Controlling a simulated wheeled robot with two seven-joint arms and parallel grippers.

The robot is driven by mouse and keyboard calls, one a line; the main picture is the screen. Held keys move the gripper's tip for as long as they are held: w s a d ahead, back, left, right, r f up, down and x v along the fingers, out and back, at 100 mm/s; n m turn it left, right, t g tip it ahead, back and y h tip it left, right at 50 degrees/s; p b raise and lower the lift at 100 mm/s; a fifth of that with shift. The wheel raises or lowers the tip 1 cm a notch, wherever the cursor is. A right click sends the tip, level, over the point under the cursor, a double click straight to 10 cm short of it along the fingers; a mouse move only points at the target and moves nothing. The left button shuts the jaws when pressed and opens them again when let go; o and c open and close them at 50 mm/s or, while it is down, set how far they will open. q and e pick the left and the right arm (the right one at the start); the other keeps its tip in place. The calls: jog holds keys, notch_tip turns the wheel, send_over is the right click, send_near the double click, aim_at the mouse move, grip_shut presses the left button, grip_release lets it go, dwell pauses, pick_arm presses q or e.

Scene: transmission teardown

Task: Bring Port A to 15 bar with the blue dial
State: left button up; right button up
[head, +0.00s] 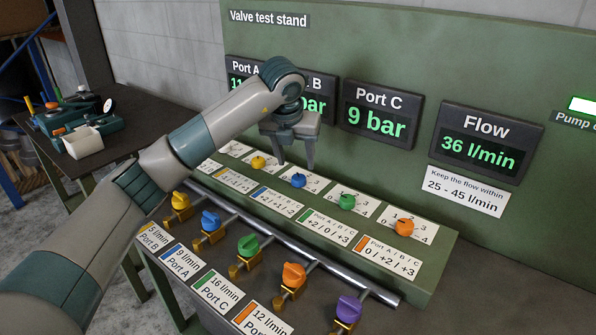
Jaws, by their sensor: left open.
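The blue dial (299,181) sits on the sloping green panel, between a yellow dial (258,163) and a green dial (347,202). My left gripper (295,163) is open, pointing down just above and behind the blue dial, with its fingertips spread. I cannot tell whether the fingers touch the dial. The Port A display (236,84) is mostly hidden by my left arm; only a reading starting with 1 shows. The Port B display (318,103) is also partly hidden. My right gripper is not in view.
An orange dial (404,228) is at the right. Port C (376,117) reads 9 bar and Flow (483,148) reads 36 l/min; a card (467,190) says 25 - 45 l/min. Coloured levers, including a blue lever (210,221), line the pipe in front. A side table (100,150) stands left.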

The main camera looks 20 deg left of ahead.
aim_at(299, 177)
pick_arm(q)
jog(key=p+x, duration=0.1)
jog(key=x, duration=0.6)
jog(key=c, duration=1)
